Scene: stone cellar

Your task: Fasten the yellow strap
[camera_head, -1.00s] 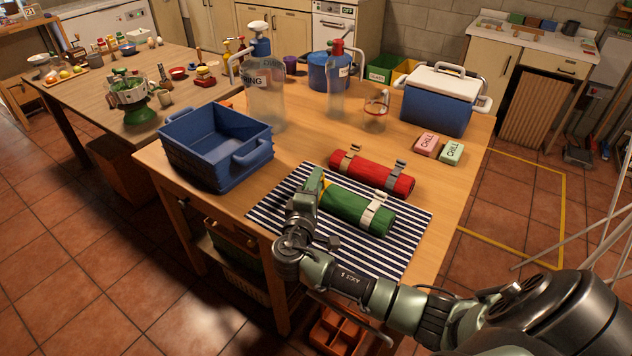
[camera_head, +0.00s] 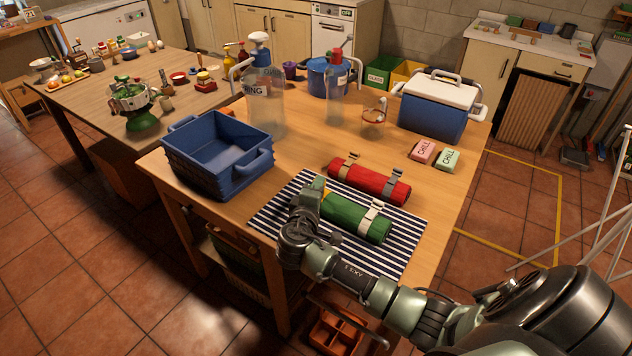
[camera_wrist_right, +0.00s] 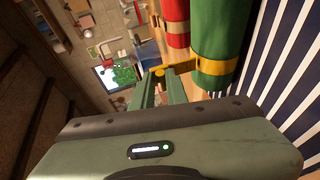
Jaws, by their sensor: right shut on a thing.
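The green roll (camera_head: 345,212) lies on a striped mat (camera_head: 405,248). The yellow strap (camera_wrist_right: 213,66) circles the roll near one end in the right wrist view, with its free end sticking out sideways. In the head view only a bit of yellow (camera_head: 326,194) shows beside my gripper. My right gripper (camera_head: 318,187) is at the left end of the roll, shut on the strap's free end; its fingers (camera_wrist_right: 158,84) show in the wrist view. Any buckle for this strap is hidden. A pale strap (camera_head: 371,213) with a buckle circles the roll's other end. My left gripper is out of view.
A red roll (camera_head: 375,183) with two pale straps lies just behind. A blue crate (camera_head: 215,160) stands to the left, a cooler (camera_head: 433,115) at the back right. Pink (camera_head: 423,151) and green (camera_head: 447,159) CHILL blocks lie nearby. Bare tabletop separates the crate and rolls.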

